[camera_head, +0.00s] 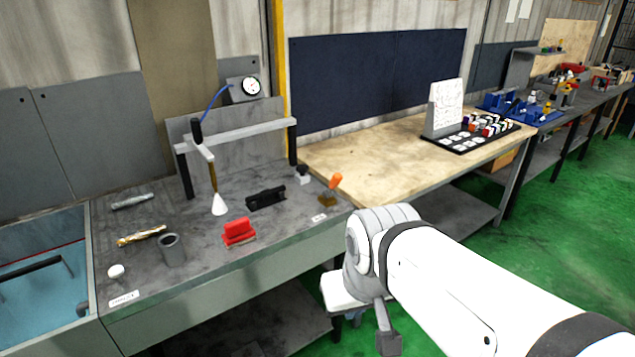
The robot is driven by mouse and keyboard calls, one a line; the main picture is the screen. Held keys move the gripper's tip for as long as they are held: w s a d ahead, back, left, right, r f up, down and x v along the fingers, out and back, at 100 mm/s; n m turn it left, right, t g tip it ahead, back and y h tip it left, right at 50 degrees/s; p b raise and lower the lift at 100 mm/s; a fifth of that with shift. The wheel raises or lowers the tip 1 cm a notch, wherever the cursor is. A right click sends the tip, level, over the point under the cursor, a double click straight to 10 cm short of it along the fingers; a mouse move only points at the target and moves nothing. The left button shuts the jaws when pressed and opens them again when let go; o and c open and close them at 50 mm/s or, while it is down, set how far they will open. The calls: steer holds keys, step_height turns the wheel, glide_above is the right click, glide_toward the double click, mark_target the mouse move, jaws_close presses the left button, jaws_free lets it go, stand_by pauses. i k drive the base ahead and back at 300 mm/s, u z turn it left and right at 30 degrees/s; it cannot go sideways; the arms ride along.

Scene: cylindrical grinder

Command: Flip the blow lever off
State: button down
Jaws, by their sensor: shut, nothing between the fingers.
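The lever (335,182) has an orange handle on a small brass-coloured base. It stands near the right front edge of the grey bench, with its handle tilted up and to the right. A small white label lies on the bench in front of it. My gripper (388,342) hangs below the grey joint of my white arm, in front of the bench and to the lower right of the lever. It is shut and empty, well apart from the lever. Its fingers are partly hidden, and only a dark grey end shows clearly.
A red block (238,232), a black fixture (266,197) and a grey cup (172,250) stand on the grey bench. A wooden bench (360,155) adjoins it. Green floor (560,240) is free at right.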

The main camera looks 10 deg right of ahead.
mark_target(337, 177)
steer(key=z, duration=0.05)
steer(key=i, duration=1)
steer(key=u, duration=0.05)
